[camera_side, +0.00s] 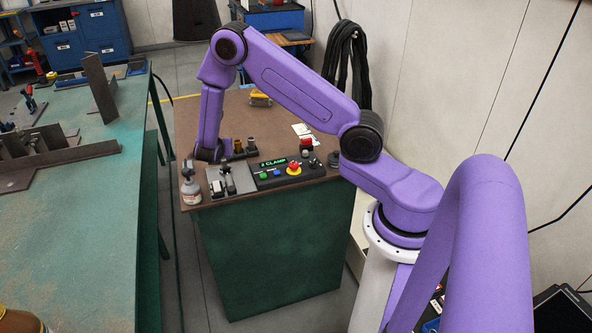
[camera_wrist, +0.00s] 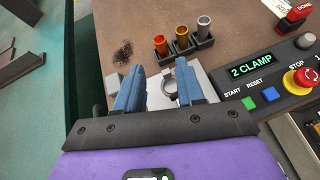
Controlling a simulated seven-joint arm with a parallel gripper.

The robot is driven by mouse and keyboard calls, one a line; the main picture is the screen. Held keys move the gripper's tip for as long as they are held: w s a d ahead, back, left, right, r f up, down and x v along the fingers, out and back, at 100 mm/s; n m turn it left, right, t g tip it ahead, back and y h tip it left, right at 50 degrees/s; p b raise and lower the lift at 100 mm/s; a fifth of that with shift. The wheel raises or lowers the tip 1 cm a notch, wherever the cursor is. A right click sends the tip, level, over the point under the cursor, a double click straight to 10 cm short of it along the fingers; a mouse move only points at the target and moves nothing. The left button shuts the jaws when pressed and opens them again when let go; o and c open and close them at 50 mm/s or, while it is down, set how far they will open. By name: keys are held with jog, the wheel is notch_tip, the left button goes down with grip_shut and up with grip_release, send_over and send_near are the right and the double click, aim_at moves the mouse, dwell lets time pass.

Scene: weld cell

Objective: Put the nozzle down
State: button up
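Three nozzles stand upright in a dark rack (camera_wrist: 201,44) in the wrist view: a copper one (camera_wrist: 160,43), a brass-orange one (camera_wrist: 182,38) and a grey one (camera_wrist: 203,28). My gripper (camera_wrist: 158,76) has its two blue fingers spread apart, with no nozzle seen between them. Below the fingers is a light metal fixture with a grey ring (camera_wrist: 170,84), partly hidden by the right finger. The fingers are on the near side of the rack. In the side view the rack (camera_side: 242,155) shows behind the fixture (camera_side: 229,182); my fingertips are hidden there.
A control box (camera_side: 285,174) reading "2 CLAMP" sits right of the fixture, with green, blue and red buttons. A spray bottle (camera_side: 191,187) stands at the bench's left front corner. A red stamp (camera_wrist: 294,13) lies behind the box. A green table (camera_side: 75,230) stands left.

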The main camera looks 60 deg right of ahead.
jog(key=s+a+r+m+g+y, duration=0.2)
jog(key=s+a+r+m, duration=0.4)
jog(key=s+a+r, duration=0.5)
jog(key=s+a+r+m+g+y, duration=0.1)
jog(key=s+a+y, duration=0.1)
jog(key=s, duration=0.7)
jog(key=s+a+r+m+g+y, duration=0.1)
jog(key=s+a+m+g+y, duration=0.1)
jog(key=s, duration=0.7)
jog(key=s+a+r+m+g+y, duration=0.1)
jog(key=s+a+m+y, duration=0.1)
jog(key=s, duration=0.7)
jog(key=a+y, duration=0.1)
jog(key=y, duration=0.1)
jog(key=shift+s+a+r+y, duration=0.2)
jog(key=shift+s+y, duration=0.1)
jog(key=shift+s, duration=0.1)
